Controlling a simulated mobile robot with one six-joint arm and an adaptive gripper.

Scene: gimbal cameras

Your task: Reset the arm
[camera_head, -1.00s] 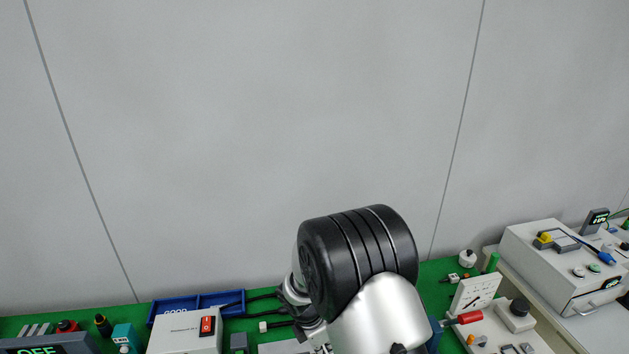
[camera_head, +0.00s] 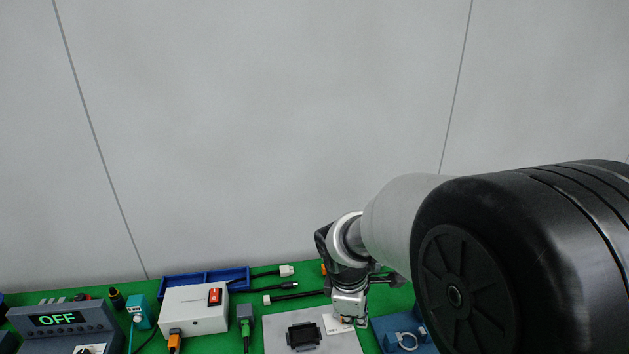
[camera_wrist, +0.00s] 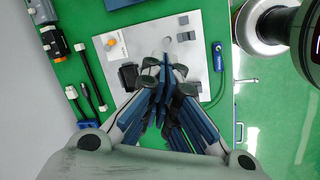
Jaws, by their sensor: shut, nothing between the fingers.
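My gripper shows in the wrist view (camera_wrist: 165,85) with its blue-lined fingers together and nothing between them. It points down over a light grey board (camera_wrist: 200,20) that carries a small black part and a few small blocks. In the head view, my silver and black arm fills the lower right. Its wrist end hangs over the right side of the grey board (camera_head: 285,325). The fingertips are hard to make out in the head view.
A green worktop (camera_head: 265,300) runs along a plain grey wall. On it are a white box with a red switch (camera_head: 195,308), a blue tray (camera_head: 203,280), a grey unit reading OFF (camera_head: 65,328), loose black cables and a blue block (camera_head: 405,335).

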